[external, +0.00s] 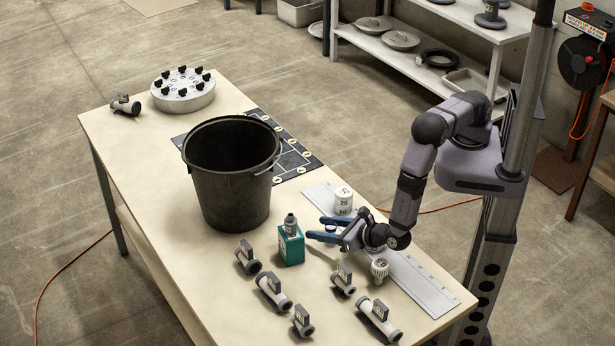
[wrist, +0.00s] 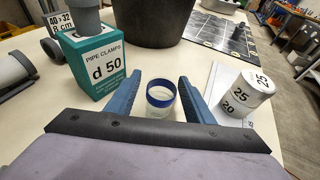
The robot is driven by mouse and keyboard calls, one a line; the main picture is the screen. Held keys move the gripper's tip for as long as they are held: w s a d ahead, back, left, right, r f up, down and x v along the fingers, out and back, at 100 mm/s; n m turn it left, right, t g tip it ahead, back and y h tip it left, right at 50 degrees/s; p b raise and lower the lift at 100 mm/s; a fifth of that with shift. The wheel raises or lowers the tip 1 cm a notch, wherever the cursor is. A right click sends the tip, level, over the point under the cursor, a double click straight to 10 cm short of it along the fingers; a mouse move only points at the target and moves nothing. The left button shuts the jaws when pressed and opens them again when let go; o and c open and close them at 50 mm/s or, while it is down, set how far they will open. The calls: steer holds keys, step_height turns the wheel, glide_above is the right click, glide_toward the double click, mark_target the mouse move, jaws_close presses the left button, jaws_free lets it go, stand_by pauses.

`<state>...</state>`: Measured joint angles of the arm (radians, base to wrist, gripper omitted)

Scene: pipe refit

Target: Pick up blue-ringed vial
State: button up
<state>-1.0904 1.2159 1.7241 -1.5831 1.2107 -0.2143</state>
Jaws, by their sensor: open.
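The blue-ringed vial (wrist: 160,103) is a short clear cylinder with a blue band around its top, upright on the table in the wrist view. My gripper (wrist: 159,82) is open, with one blue finger on each side of the vial. A gap shows on both sides, so the fingers look apart from it. In the external view my gripper (external: 314,228) is low over the table's near half, and the vial is small and mostly hidden between the fingers there.
A teal pipe-clamp box (wrist: 96,66) stands close left of the fingers. White labelled cylinders (wrist: 246,91) stand to the right. A black bucket (external: 229,180) is behind. Several grey pipe fittings (external: 272,290) lie at the near end of the table.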

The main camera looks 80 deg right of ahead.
steer(key=shift+w+d+f, duration=0.15)
steer(key=shift+w+f, duration=0.05)
steer(key=shift+w, duration=0.25)
steer(key=c, duration=1.1)
steer(key=shift+r, duration=0.15)
steer(key=shift+r+b, duration=1.15)
steer(key=shift+r, duration=3.7)
